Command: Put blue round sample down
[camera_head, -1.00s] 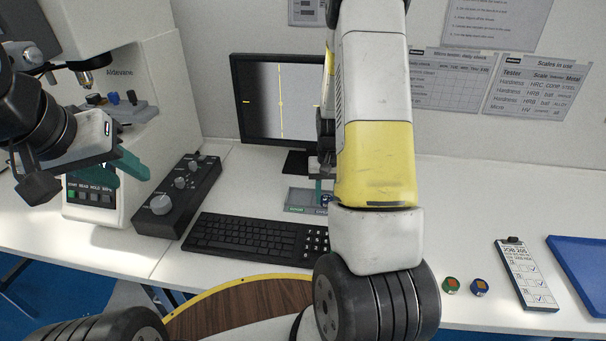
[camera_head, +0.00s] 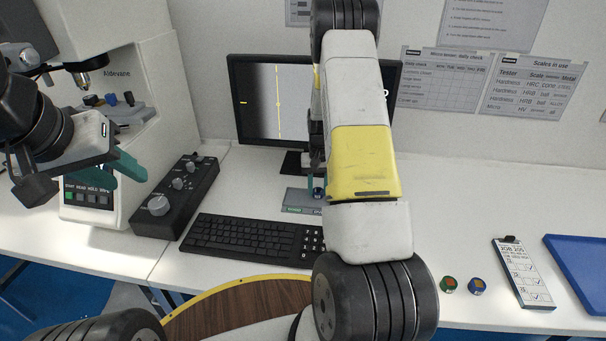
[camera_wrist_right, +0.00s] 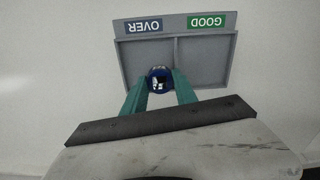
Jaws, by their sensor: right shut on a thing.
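The blue round sample (camera_wrist_right: 159,80) is held between the teal fingertips of my right gripper (camera_wrist_right: 160,88). In the wrist view it overlaps the near edge of the OVER side of a grey two-part tray (camera_wrist_right: 205,70); I cannot tell whether it touches the tray. In the head view the sample (camera_head: 318,194) and my right gripper (camera_head: 316,186) are partly hidden by my right arm, at the tray (camera_head: 299,199) behind the keyboard. My left gripper (camera_head: 122,172) is empty, its teal fingers apart, in front of the microscope-like tester (camera_head: 118,65).
A monitor (camera_head: 262,105) stands behind the tray. A keyboard (camera_head: 245,238) and a knob box (camera_head: 178,190) lie to the left. Green (camera_head: 448,284) and orange-topped blue (camera_head: 476,286) round samples, a clipboard (camera_head: 522,272) and a blue tray (camera_head: 580,268) are at right.

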